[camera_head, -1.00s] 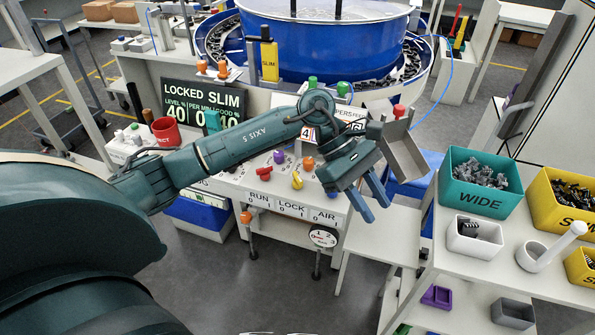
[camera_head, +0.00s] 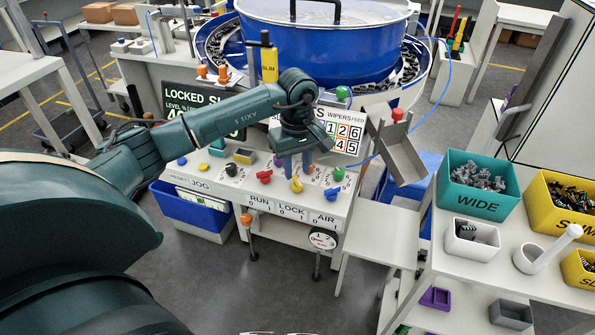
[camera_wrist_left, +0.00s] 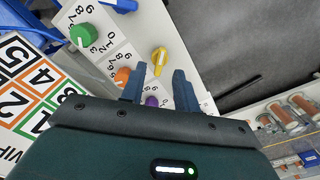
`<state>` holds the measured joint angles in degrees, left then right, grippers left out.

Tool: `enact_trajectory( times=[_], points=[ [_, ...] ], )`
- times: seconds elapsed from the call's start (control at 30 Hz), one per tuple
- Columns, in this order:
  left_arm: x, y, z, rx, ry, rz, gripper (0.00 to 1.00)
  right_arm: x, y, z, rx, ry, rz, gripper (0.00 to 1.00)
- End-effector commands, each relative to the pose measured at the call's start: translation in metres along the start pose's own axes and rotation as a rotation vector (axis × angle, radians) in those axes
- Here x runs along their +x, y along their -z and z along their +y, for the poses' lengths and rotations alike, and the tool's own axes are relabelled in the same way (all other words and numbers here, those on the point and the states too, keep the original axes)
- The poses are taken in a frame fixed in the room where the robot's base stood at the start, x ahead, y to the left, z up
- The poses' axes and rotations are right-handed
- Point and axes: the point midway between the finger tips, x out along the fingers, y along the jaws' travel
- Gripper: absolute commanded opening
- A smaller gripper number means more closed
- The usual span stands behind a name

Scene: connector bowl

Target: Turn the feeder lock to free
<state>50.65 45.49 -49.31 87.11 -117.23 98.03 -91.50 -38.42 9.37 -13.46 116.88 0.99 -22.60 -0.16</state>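The yellow knob (camera_head: 297,186) sits on the white control panel above the LOCK label (camera_head: 291,210). In the left wrist view the yellow knob (camera_wrist_left: 159,60) lies just beyond the fingertips, roughly between them. I cannot tell which mark it points to. My left gripper (camera_head: 295,170) points down at the panel, with its blue fingers just above the yellow knob. In the left wrist view the left gripper (camera_wrist_left: 159,74) has its fingers apart with nothing between the tips. Contact with the knob is not visible.
Close neighbours are a red knob (camera_head: 264,176) above RUN, a blue knob (camera_head: 332,192) above AIR, a green knob (camera_head: 338,174) and an orange knob (camera_wrist_left: 123,76). A metal chute (camera_head: 402,157) stands to the right. The blue bowl feeder (camera_head: 320,50) is behind.

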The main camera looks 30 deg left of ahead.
Motion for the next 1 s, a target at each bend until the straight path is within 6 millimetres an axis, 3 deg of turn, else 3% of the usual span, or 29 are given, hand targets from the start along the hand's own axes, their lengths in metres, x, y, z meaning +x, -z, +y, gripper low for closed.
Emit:
enact_trajectory(
  times=[0.2,0.57,0.93,1.0],
  points=[
    [0.024,-0.001,0.0,0.0,0.0,-0.002,0.31,0.0,0.004,0.004,0.003,-0.01,0.001,0.52],
    [0.029,0.0,0.0,0.0,-0.001,-0.001,0.31,0.001,0.007,0.004,0.005,-0.011,0.007,0.52],
    [0.029,0.0,0.0,0.0,-0.001,-0.001,0.01,0.001,0.006,0.001,0.005,-0.006,0.005,0.52],
    [0.029,0.0,0.0,0.0,-0.001,-0.001,0.0,0.001,0.005,0.001,0.006,-0.005,0.003,0.52]
  ],
)
